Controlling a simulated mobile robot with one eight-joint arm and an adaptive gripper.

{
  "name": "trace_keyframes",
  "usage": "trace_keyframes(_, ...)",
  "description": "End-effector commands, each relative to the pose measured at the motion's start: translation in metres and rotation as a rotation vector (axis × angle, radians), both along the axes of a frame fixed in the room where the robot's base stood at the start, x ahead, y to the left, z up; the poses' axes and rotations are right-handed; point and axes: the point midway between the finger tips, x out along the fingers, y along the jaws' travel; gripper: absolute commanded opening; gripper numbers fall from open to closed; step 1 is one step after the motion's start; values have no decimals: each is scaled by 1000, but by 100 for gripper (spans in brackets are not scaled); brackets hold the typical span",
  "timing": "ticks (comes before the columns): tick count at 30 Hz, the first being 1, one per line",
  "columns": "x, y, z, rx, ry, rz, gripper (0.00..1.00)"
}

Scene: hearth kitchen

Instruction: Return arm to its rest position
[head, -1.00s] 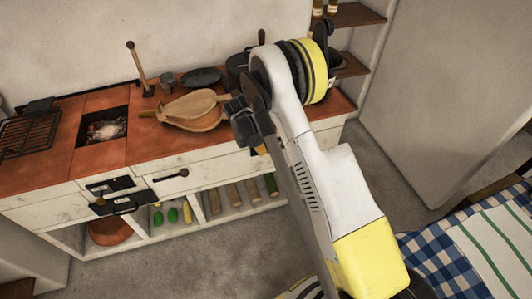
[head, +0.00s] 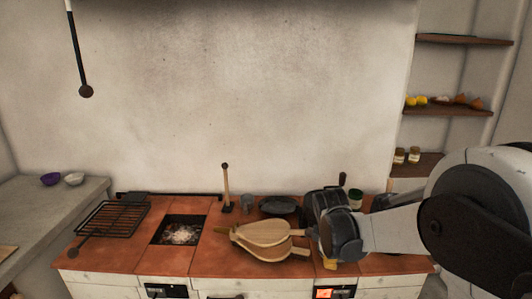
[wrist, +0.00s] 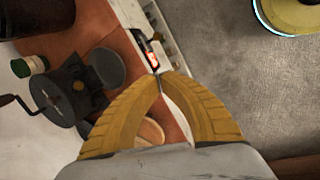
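My arm (head: 455,225) reaches in from the right in the head view, with its forearm roughly level over the right end of the counter. My gripper (head: 328,266) hangs at its end above the counter's front edge, beside the wooden bellows (head: 262,240). In the wrist view my gripper's yellow fingers (wrist: 160,76) meet at their tips, and nothing shows held between them. Part of the bellows shows below them, partly hidden by the fingers.
The terracotta-topped counter (head: 205,262) carries a grill rack (head: 112,217), an upright wooden-handled tool (head: 226,190) and a dark plate (head: 279,206). A dark crank-handled device (wrist: 68,92) and a jar (wrist: 30,66) stand close by in the wrist view. Open floor (wrist: 222,75) lies right.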

Motion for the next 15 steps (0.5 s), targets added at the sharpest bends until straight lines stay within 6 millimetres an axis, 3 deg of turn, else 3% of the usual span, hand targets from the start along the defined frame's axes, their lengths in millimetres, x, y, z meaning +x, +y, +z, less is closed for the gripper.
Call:
trace_keyframes(1, -16, -1, 22, 29, -34, -62, 0)
trace_keyframes(6, -68, -2, 79, 153, -158, -304, 0)
trace_keyframes(10, -114, -1, 108, 260, -243, -488, 0)
trace_keyframes(15, -173, 1, 128, 414, -341, -730, 0)
